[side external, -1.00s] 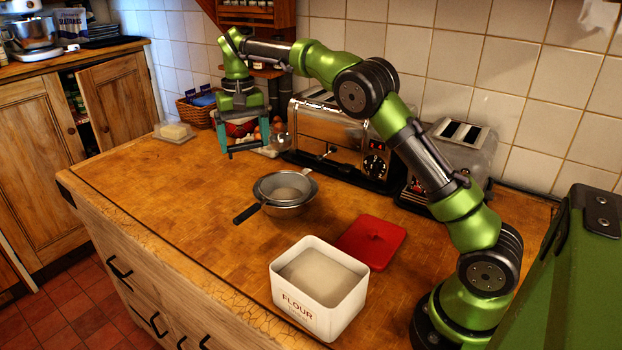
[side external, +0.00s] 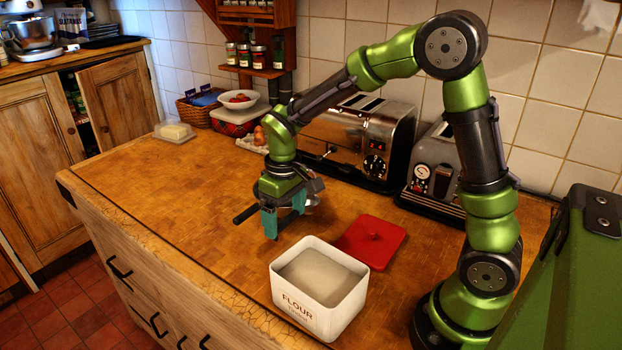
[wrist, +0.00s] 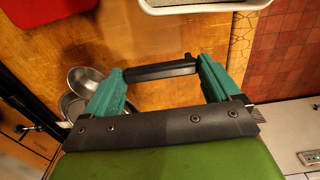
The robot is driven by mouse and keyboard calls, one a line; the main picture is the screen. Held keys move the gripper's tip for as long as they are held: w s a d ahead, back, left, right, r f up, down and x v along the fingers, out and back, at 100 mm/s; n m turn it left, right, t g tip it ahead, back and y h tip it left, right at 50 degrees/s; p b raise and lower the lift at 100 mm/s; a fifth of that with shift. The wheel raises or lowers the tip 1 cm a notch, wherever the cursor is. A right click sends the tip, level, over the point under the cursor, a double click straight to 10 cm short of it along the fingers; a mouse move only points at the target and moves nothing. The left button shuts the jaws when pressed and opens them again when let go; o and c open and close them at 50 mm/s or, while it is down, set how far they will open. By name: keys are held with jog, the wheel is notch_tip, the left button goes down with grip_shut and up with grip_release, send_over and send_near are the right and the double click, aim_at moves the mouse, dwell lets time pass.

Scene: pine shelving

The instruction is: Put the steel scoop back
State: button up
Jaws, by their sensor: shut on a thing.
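My gripper (wrist: 162,72) hangs low over the worktop, just behind the flour tin; it also shows in the side external view (side external: 284,218). Its teal fingers stand wide apart, shut on a dark bar-like piece (wrist: 160,70) that spans between the fingertips. I take this to be the steel scoop, but its full shape cannot be made out. The white flour tin (side external: 318,318) stands open, full nearly to the rim, in front and to the right of my gripper. A corner of it shows at the top of the wrist view (wrist: 205,6).
A steel sieve or bowl (wrist: 87,80) stands beside my gripper, largely hidden in the side view; its black handle (side external: 246,213) points left. The red lid (side external: 371,242) lies behind the tin. Toasters (side external: 357,140) line the wall.

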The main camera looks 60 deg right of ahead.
notch_tip(320, 180, down, 8)
jog(key=shift+f, duration=0.25)
jog(key=shift+f, duration=0.15)
jog(key=o, duration=0.7)
jog(key=shift+c, duration=0.2)
